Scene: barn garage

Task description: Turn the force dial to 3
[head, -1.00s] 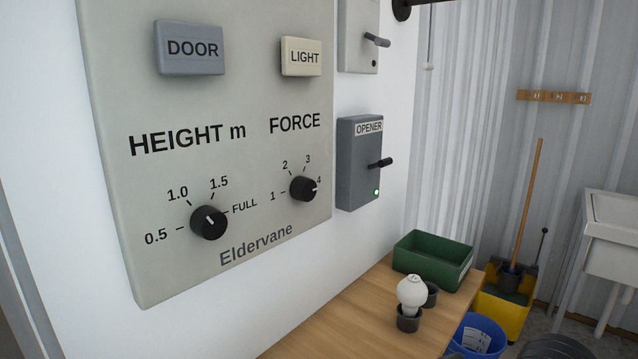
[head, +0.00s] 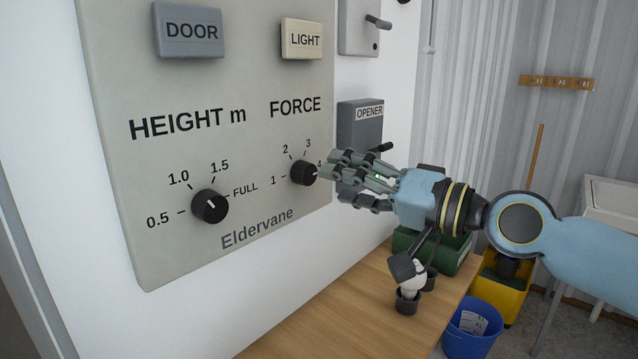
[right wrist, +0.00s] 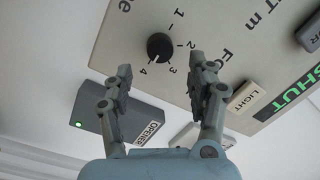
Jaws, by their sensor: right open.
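The force dial (head: 303,172) is a round black knob on the grey Eldervane panel (head: 190,100), under the word FORCE, with marks 1 to 4. Its white pointer line is toward 4. In the right wrist view the dial (right wrist: 160,46) also points toward 4. My right gripper (head: 334,176) is open and empty, just right of the dial and apart from it. In the right wrist view its fingertips (right wrist: 161,66) are spread, with the dial ahead between them. My left gripper is not in view.
The height dial (head: 209,206) sits left of the force dial, with DOOR and LIGHT buttons above. The opener box (head: 358,118) is partly behind my right gripper. Below is a wooden bench (head: 330,325) with a green bin (head: 452,258); a blue bucket (head: 466,340) stands beside it.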

